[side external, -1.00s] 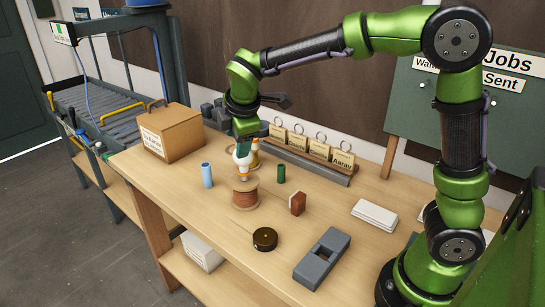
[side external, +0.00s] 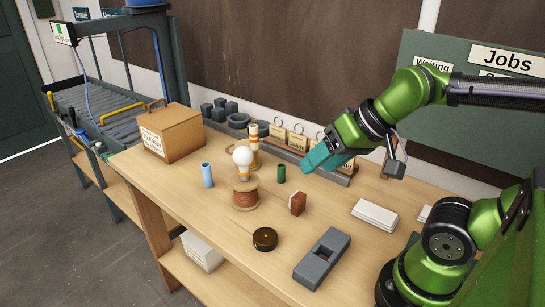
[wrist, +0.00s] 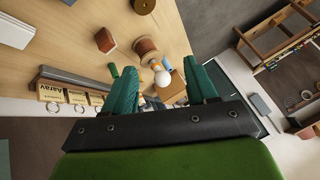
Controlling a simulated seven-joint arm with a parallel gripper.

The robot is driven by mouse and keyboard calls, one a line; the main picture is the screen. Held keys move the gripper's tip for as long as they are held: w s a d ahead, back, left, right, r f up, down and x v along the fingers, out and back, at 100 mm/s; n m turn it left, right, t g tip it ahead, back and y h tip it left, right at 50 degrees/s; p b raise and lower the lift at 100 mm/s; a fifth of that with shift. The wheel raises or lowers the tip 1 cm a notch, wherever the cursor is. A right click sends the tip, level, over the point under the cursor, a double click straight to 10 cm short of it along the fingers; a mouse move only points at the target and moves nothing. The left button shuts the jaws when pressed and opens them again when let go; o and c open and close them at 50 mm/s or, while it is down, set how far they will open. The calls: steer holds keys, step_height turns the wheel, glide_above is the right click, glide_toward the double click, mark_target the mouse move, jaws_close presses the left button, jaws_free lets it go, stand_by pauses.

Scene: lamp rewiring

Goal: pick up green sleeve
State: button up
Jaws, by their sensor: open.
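The green sleeve (side external: 281,173) is a small dark green tube standing upright on the bench, right of the copper-wound spool (side external: 245,197). In the wrist view the sleeve (wrist: 114,70) shows at the tip of the left finger, partly hidden by it. My gripper (side external: 307,163) is open with teal fingers, raised above the bench to the right of the sleeve and apart from it. In the wrist view my gripper (wrist: 163,82) shows its fingers wide apart with nothing held between them.
A blue tube (side external: 207,175) stands left, a brown block (side external: 298,204) in front right. A tag rack (side external: 340,175) runs behind. Clear bench surrounds the sleeve's front.

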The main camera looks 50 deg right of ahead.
steer(key=shift+d, duration=0.1)
stand_by(0.3)
steer(key=n+g+h, duration=0.1)
steer(key=g+h, duration=0.2)
glide_toward(282, 165)
steer(key=x, duration=0.6)
steer(key=shift+s+f, duration=0.2)
steer(key=shift+f, duration=0.2)
steer(key=shift+w+x, duration=0.15)
steer(key=shift+x, duration=1.15)
steer(key=shift+w+x, duration=0.1)
steer(key=shift+x, duration=1.25)
steer(key=shift+r, duration=0.1)
steer(key=c, duration=1.1)
